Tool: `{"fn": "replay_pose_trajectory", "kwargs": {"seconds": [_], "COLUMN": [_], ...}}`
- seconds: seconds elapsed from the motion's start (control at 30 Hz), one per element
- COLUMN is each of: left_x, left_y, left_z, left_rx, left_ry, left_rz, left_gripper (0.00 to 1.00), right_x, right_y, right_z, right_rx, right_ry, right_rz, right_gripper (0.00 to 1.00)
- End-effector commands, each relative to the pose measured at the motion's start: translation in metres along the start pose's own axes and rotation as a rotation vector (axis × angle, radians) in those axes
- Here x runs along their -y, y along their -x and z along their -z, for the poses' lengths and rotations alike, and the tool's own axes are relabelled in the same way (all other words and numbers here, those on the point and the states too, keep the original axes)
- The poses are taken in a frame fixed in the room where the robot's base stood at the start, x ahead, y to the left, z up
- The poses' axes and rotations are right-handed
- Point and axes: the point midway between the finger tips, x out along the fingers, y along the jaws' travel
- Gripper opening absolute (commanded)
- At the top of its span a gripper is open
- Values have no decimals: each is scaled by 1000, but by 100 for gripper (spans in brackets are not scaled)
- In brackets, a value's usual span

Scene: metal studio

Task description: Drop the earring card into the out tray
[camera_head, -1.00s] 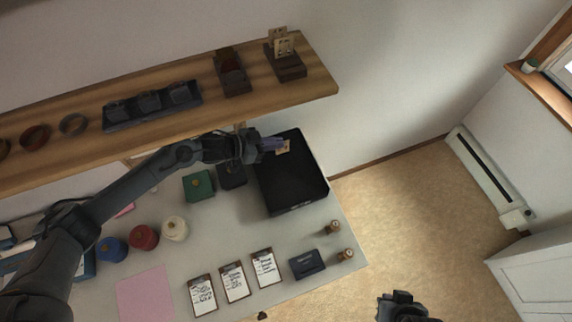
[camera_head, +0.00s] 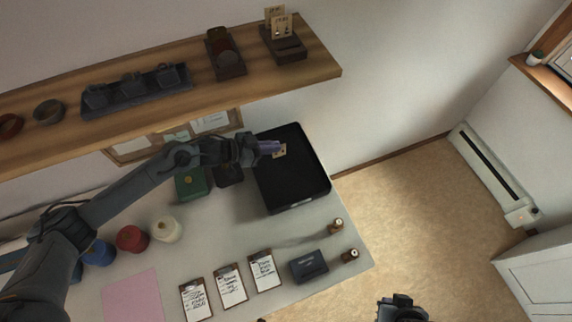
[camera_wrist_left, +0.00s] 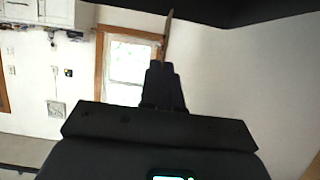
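The earring card (camera_head: 280,151) is a small tan card at the tip of my left gripper (camera_head: 271,147). It also shows nearly edge-on in the left wrist view (camera_wrist_left: 168,24), standing up from the fingers (camera_wrist_left: 161,84), which are closed together on it. The out tray (camera_head: 298,193) is a black rectangular tray at the back right corner of the table. In the head view the card and fingertips appear over the tray's back left part. The exact height above the tray floor is hard to tell. My right gripper (camera_head: 402,305) is at the bottom edge, away from the table, its fingers unclear.
A wooden shelf (camera_head: 205,97) with display stands runs above the table's back. Left of the tray are a green box (camera_head: 191,185) and a dark box. In front lie written cards (camera_head: 231,284), a dark blue box (camera_head: 309,266) and two small spools (camera_head: 336,226).

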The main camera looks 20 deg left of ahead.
Motion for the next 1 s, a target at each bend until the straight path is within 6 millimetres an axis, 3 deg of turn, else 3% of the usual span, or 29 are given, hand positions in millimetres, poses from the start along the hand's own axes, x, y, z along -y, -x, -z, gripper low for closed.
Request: {"fn": "replay_pose_trajectory", "kwargs": {"seconds": [0.17, 0.4, 0.77, 1.0], "left_x": [0, 0, 0, 0], "left_y": [0, 0, 4, 33], "left_z": [1, 1, 0, -1], "left_rx": [-1, 0, 0, 3], "left_ry": [0, -1, 0, -2], "left_rz": [0, 0, 0, 0], "left_gripper": [0, 32, 32, 32], "right_x": [0, -1, -1, -1], "right_y": [0, 0, 0, 1], "right_z": [0, 0, 0, 0], "right_rx": [0, 1, 1, 1], "right_ry": [1, 4, 5, 5], "right_rz": [-1, -4, -4, -3], "right_gripper": [0, 0, 0, 0]}}
